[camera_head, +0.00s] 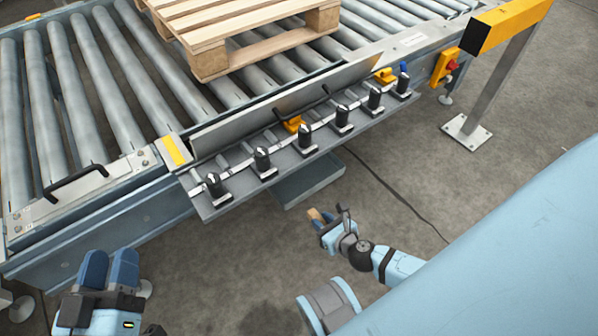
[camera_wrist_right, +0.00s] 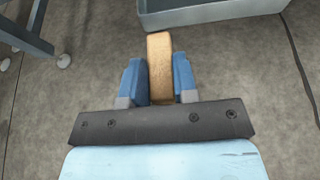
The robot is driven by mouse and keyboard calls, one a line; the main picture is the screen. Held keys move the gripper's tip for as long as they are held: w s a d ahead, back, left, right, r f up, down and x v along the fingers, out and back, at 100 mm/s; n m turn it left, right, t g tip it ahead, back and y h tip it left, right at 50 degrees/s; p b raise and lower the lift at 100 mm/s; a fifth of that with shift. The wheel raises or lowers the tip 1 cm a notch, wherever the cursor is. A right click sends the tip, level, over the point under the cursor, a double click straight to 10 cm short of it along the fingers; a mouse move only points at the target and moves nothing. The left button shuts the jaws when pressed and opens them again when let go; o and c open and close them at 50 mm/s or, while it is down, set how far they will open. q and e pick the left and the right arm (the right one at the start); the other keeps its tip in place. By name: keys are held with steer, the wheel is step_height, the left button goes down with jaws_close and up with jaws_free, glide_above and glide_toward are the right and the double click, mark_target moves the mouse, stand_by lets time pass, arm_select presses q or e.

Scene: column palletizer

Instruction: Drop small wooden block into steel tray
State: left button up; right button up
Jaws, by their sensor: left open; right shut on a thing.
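The small wooden block (camera_wrist_right: 160,58) is held between the two blue fingers of my right gripper (camera_wrist_right: 160,80) in the right wrist view. In the head view the block (camera_head: 315,214) shows as a small tan piece at the tip of my right gripper (camera_head: 322,220). The steel tray (camera_head: 312,184) is below the conveyor's front ledge, partly hidden by it. In the right wrist view the tray (camera_wrist_right: 215,14) is at the top, beyond the block and apart from it in the picture. My left gripper (camera_head: 108,268) is open and empty at the lower left of the head view.
The roller conveyor (camera_head: 60,110) carries a wooden pallet (camera_head: 250,30). Its front ledge (camera_head: 215,207) holds several black clamps. A yellow-topped post (camera_head: 490,85) stands at the right. A dark cable (camera_head: 400,195) crosses the open concrete floor.

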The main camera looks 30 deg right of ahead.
steer(key=w+b, duration=0.1)
steer(key=w, duration=0.4)
steer(key=w+b, duration=0.1)
steer(key=w, duration=0.4)
steer(key=w+a, duration=0.1)
steer(key=w, duration=0.4)
steer(key=shift+w+b, duration=0.4)
steer(key=shift+w+a, duration=0.1)
steer(key=shift+w, duration=0.7)
step_height(320, 180, down, 3)
steer(key=b, duration=0.3)
steer(key=shift+w+r, duration=0.1)
steer(key=shift+f+b, duration=0.3)
steer(key=shift+f, duration=0.15)
arm_select(q)
step_height(320, 180, down, 6)
steer(key=w+m+g, duration=0.1)
steer(key=m, duration=0.1)
steer(key=shift+g, duration=0.4)
arm_select(e)
steer(key=shift+r, duration=0.15)
arm_select(q)
steer(key=shift+a, duration=0.1)
